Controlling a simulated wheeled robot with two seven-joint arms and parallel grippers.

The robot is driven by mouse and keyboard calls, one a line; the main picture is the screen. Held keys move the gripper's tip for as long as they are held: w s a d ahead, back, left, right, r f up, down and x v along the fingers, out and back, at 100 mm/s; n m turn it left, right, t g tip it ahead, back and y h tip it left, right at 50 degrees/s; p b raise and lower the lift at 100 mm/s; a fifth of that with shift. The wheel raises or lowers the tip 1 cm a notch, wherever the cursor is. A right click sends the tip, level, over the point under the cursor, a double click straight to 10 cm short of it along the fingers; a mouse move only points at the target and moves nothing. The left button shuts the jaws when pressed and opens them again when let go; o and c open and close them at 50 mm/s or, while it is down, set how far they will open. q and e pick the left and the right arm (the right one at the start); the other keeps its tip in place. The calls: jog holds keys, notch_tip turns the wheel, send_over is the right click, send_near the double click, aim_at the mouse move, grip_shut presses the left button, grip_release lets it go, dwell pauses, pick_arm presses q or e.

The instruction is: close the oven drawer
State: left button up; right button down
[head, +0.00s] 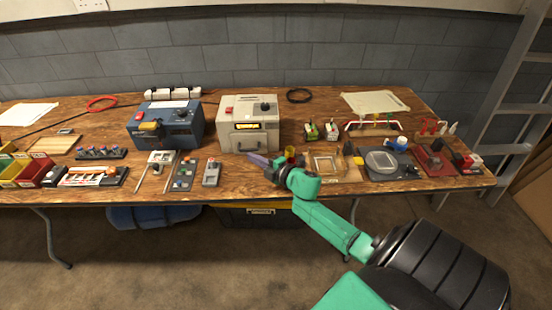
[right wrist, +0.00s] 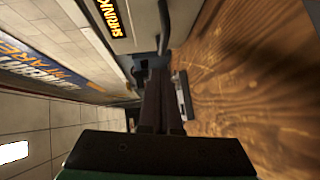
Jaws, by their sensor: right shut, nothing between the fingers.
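The oven is a pale grey box (head: 250,115) at the back middle of the table, with a lit yellow label and a red switch above. Its drawer front (head: 236,146), with a dark handle (head: 247,148), is low on the face toward me; I cannot tell whether it is fully flush. The oven also shows at the top of the right wrist view (right wrist: 105,30). My right gripper (head: 254,158) is shut and empty, just in front of the drawer's lower right part. Its dark fingers (right wrist: 158,95) point at the oven and hide part of the front; contact cannot be told. My left gripper is out of view.
A blue box (head: 166,126) stands left of the oven. A grey handheld device (head: 211,173) lies in front of it, left of my gripper. A wooden frame (head: 326,165) and a grey scale (head: 384,163) lie to the right. The table's front edge is below my gripper.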

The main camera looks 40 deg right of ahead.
jog(key=v, duration=1)
jog(key=shift+s+a, duration=0.3)
jog(key=shift+s, duration=0.1)
jog(key=shift+w, duration=0.1)
